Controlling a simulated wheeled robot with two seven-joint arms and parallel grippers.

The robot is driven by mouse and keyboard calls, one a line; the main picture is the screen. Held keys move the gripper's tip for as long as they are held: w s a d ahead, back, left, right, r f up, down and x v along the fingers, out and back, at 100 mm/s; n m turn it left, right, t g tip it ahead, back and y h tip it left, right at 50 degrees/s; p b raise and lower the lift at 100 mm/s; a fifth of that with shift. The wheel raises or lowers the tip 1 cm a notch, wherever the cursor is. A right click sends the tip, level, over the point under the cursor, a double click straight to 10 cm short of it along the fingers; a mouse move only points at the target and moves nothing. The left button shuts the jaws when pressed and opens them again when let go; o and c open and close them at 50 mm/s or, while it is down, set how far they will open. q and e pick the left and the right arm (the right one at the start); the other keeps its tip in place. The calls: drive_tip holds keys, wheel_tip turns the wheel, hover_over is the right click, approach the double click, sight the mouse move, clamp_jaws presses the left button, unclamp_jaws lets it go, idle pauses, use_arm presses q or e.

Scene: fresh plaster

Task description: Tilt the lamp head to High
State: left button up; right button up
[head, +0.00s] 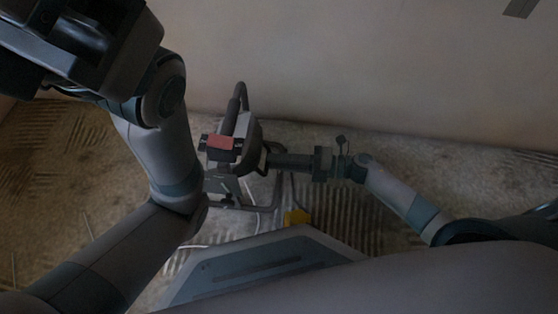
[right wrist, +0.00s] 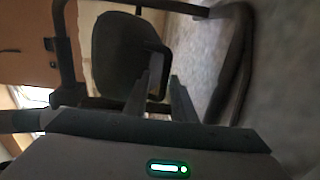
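The work lamp stands on the floor in front of me in the head view. Its dark lamp head (head: 252,134) is near the top of a tubular frame (head: 262,209). In the right wrist view the lamp head (right wrist: 122,52) is a dark rounded panel just beyond the fingers. My right gripper (head: 268,160) reaches in from the right, beside the lamp head's right edge. Its fingers (right wrist: 165,70) are apart; contact cannot be told. My left gripper (head: 75,40) is raised at the top left; its fingertips are not clear. No High marking is readable.
A yellow object (head: 296,217) lies low by the frame. A plaster wall (head: 330,65) rises close behind. The patterned, dusty floor (head: 400,165) is open to the right.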

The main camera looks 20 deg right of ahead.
clamp_jaws()
drive_tip(key=shift+w+a+f, duration=0.15)
drive_tip(key=shift+a+f, duration=0.2)
drive_tip(key=shift+f, duration=0.4)
drive_tip(key=shift+o, duration=1.5)
unclamp_jaws()
drive_tip(key=shift+f, duration=0.1)
drive_tip(key=shift+d, duration=0.1)
